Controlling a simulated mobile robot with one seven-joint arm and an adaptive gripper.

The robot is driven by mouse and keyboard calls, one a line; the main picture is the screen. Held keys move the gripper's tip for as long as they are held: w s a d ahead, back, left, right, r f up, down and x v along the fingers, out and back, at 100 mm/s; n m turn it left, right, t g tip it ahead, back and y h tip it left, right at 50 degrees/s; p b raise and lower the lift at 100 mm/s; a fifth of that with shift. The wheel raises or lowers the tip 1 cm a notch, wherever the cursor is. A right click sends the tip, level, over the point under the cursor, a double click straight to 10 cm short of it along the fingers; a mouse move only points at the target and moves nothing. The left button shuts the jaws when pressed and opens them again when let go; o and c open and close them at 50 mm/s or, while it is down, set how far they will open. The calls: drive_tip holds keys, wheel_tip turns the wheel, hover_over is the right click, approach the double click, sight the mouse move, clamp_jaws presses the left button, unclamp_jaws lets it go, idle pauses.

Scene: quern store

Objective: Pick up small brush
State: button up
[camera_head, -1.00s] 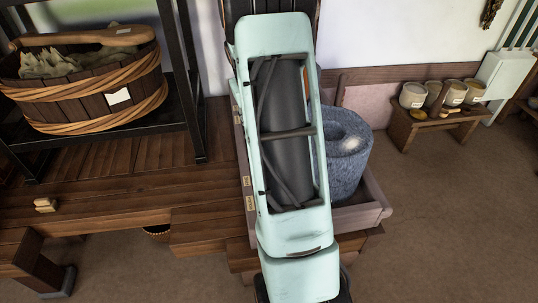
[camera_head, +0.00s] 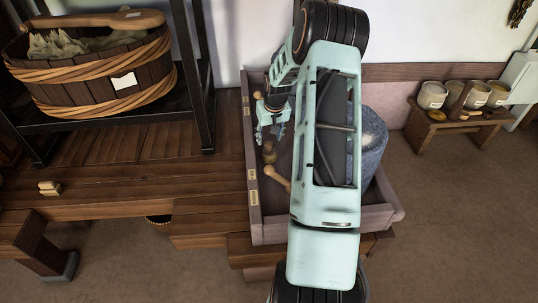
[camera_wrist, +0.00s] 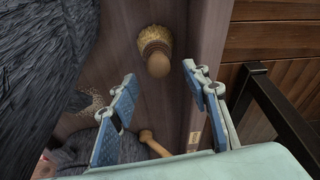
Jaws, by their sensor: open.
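The small brush (camera_wrist: 154,42), with a ring of tan bristles and a round wooden knob, stands on the floor of a wooden tray (camera_head: 252,190), near its left wall. It also shows in the head view (camera_head: 270,153), just in front of my gripper (camera_head: 272,128). In the wrist view, my gripper (camera_wrist: 160,78) is open and empty. Its blue-padded fingers are either side of the knob in the picture, and the brush appears beyond them, apart from both.
A wooden-handled tool (camera_head: 277,178) lies in the tray near the brush. A grey stone quern (camera_head: 374,145) stands on the right of the tray, partly hidden by my arm. A roped tub (camera_head: 95,75) is on the left shelf. Pots stand on a small bench (camera_head: 432,122).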

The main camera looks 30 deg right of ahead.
sight(269, 142)
drive_tip(key=b+x, duration=0.1)
drive_tip(key=x, duration=0.3)
drive_tip(key=shift+f, duration=0.35)
drive_tip(key=shift+s+r, duration=0.1)
clamp_jaws()
